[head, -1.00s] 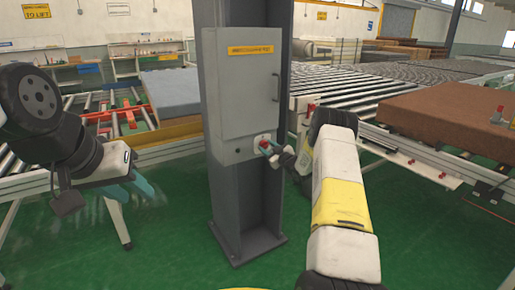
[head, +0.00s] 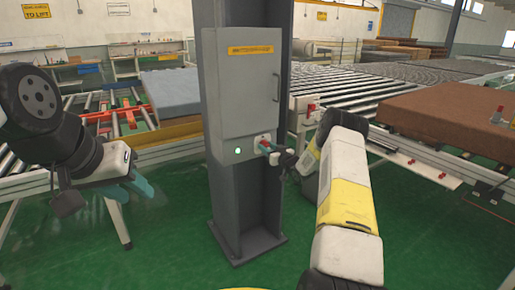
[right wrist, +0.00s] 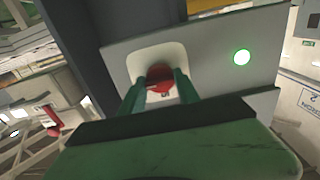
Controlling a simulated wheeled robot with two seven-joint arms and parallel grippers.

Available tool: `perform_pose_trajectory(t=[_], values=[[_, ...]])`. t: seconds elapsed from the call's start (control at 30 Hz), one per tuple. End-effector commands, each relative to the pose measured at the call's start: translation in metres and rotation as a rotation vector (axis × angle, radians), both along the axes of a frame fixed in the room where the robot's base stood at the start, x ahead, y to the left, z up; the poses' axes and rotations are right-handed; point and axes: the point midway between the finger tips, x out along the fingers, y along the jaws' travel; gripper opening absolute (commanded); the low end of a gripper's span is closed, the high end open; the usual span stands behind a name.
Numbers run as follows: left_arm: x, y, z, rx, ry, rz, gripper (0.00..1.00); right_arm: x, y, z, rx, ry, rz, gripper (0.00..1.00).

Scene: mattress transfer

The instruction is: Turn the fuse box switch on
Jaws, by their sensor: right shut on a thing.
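The grey fuse box (head: 242,85) is mounted on a dark steel column, its door closed. Below the door, a red rotary switch (right wrist: 159,77) sits on a pale plate. Beside it a round indicator light (head: 238,150) glows; in the right wrist view the light (right wrist: 241,57) is bright green. My right gripper (head: 268,146) is at the switch, and in the right wrist view its teal fingers (right wrist: 160,88) are shut on the red knob from both sides. My left gripper (head: 136,188) hangs at the left, away from the box; its finger gap is not clear.
Roller conveyors (head: 345,95) run behind the column on both sides. A brown mattress (head: 440,115) lies at the right and a blue-grey one (head: 172,92) at the left. The green floor (head: 130,262) in front is clear.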

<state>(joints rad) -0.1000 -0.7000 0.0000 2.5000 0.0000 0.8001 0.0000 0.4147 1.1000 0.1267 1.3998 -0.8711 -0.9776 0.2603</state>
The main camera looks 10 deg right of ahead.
Motion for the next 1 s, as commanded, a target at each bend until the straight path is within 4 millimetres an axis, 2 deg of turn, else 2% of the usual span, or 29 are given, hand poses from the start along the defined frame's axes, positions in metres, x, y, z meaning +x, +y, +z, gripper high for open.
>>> perform_pose_trajectory(t=[0.23, 0.27, 0.33, 0.37, 0.73, 1.0], values=[[0.0, 0.0, 0.0, 0.0, 0.0, 0.0, 0.36, -0.001, -0.001, -0.003, 0.0, 0.005, -0.001, 0.0], [0.0, 0.0, 0.0, 0.0, 0.0, 0.0, 0.36, -0.001, -0.001, -0.003, 0.0, 0.005, -0.001, 0.44], [0.0, 0.0, 0.0, 0.0, 0.0, 0.0, 0.36, -0.001, -0.001, -0.003, 0.0, 0.005, -0.001, 0.58], [0.0, 0.0, 0.0, 0.0, 0.0, 0.0, 0.36, -0.001, -0.001, -0.002, 0.001, 0.004, -0.001, 0.6], [0.0, 0.0, 0.0, 0.0, 0.0, 0.0, 0.36, -0.005, -0.002, -0.001, -0.001, 0.002, -0.001, 0.6], [0.0, 0.0, 0.0, 0.0, 0.0, 0.0, 0.36, -0.046, -0.018, -0.001, -0.001, 0.005, -0.002, 0.6]])
